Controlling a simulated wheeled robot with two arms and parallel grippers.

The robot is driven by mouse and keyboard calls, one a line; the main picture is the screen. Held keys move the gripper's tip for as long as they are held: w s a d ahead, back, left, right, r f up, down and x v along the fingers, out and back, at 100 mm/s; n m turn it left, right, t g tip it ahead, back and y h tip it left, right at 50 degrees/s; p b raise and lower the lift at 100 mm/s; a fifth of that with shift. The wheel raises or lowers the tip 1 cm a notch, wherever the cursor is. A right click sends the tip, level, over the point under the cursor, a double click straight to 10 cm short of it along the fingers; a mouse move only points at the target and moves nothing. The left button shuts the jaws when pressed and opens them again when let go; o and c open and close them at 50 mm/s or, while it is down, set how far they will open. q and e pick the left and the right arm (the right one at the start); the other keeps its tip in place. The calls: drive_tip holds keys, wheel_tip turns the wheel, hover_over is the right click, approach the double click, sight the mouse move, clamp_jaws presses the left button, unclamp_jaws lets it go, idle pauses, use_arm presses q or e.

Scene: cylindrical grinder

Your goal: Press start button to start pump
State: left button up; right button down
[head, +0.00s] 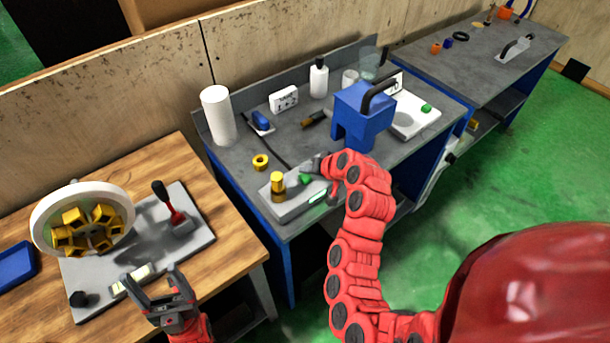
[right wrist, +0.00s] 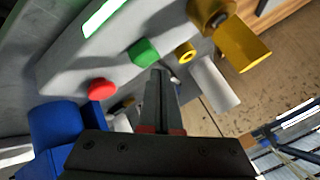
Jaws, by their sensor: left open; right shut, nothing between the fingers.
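The green button (head: 305,180) sits on a light grey control box (head: 290,205) at the front of the middle bench. It also shows in the right wrist view (right wrist: 145,52), with a red button (right wrist: 102,89) beside it. A lit green display (right wrist: 103,17) is on the same box. My right gripper (head: 318,165) is shut and empty, just beyond the green button. In the right wrist view its fingertips (right wrist: 159,74) point close to the green button; whether they touch it I cannot tell. My left gripper (head: 155,290) is open and empty over the front of the wooden table.
A yellow knobbed part (head: 278,184) stands on the box's left end. A blue machine block (head: 362,118) is behind my right forearm. A white cylinder (head: 218,115) stands at the bench's back left. The wooden table holds a grey plate (head: 90,270) with a wheel assembly (head: 82,218).

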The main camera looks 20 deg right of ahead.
sight(307, 179)
drive_tip(key=shift+r+p, duration=0.75)
drive_tip(key=shift+r, duration=1.75)
